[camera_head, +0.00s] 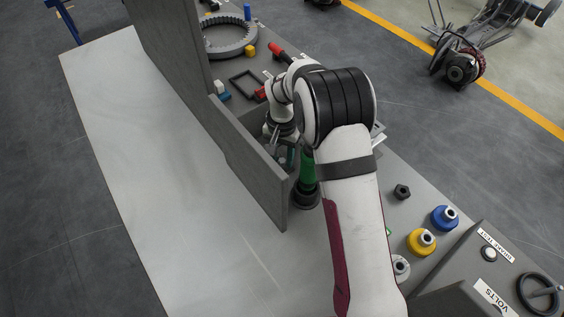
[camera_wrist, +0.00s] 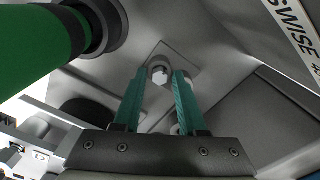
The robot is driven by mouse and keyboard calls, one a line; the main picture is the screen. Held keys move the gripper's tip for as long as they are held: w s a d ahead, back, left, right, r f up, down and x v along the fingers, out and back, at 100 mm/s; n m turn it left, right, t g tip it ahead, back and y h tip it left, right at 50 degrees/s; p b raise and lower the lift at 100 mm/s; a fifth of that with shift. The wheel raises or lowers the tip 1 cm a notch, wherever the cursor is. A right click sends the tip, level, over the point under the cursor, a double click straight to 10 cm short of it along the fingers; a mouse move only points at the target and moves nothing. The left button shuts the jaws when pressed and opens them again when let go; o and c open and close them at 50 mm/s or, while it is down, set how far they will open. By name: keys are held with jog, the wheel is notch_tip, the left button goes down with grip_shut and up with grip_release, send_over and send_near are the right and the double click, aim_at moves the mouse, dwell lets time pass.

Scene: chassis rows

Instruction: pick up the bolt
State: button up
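The bolt (camera_wrist: 159,74) shows in the wrist view as a small light metal hex head just beyond and between my fingertips, on a pale square marking. My gripper (camera_wrist: 160,82) has two teal fingers, spread apart, with a gap showing between them and the bolt head. I cannot tell whether the tips reach down beside the head or stay short of it. In the head view my gripper (camera_head: 284,156) is low behind the grey upright panel, partly covered, and the bolt is hidden there.
A green cylinder (camera_head: 307,172) with a dark base stands close beside my gripper; it fills the upper left of the wrist view (camera_wrist: 35,40). A grey panel (camera_head: 255,165) stands to the left. A black nut (camera_head: 402,191) and blue (camera_head: 442,219) and yellow (camera_head: 418,243) knobs lie right.

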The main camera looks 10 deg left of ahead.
grip_shut()
